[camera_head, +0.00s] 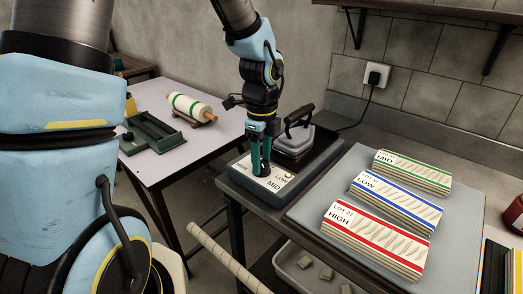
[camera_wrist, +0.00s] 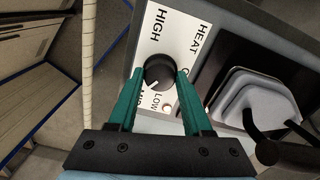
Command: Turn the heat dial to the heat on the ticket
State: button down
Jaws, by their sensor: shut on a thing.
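The heat dial (camera_wrist: 158,72) is a round black knob on a white plate (camera_wrist: 178,32) marked HEAT, HIGH, MID and LOW. My gripper (camera_wrist: 160,75) has its green fingers shut on the dial, one on each side. The white mark on the dial points to the lower part of the plate, near MID; the exact setting is hard to read. In the head view my gripper (camera_head: 263,172) points down onto the grey unit (camera_head: 245,180) and hides the dial. I cannot pick out a separate ticket in either view.
A grey iron (camera_head: 295,138) with a black handle stands behind the dial. Three folded cloths banded red (camera_head: 375,240), blue (camera_head: 397,203) and green (camera_head: 412,172) lie on a grey board, labelled HIGH, LOW and MID. A white side table (camera_head: 175,165) holds a cloth roll (camera_head: 190,107).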

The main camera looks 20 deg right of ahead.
aim_at(262, 163)
jog(key=shift+r+m+p, duration=0.1)
jog(key=shift+m+p, duration=1.15)
jog(key=shift+m, duration=0.25)
jog(key=shift+c, duration=1.6)
grip_release()
notch_tip(262, 163, up, 11)
jog(key=shift+f, duration=0.2)
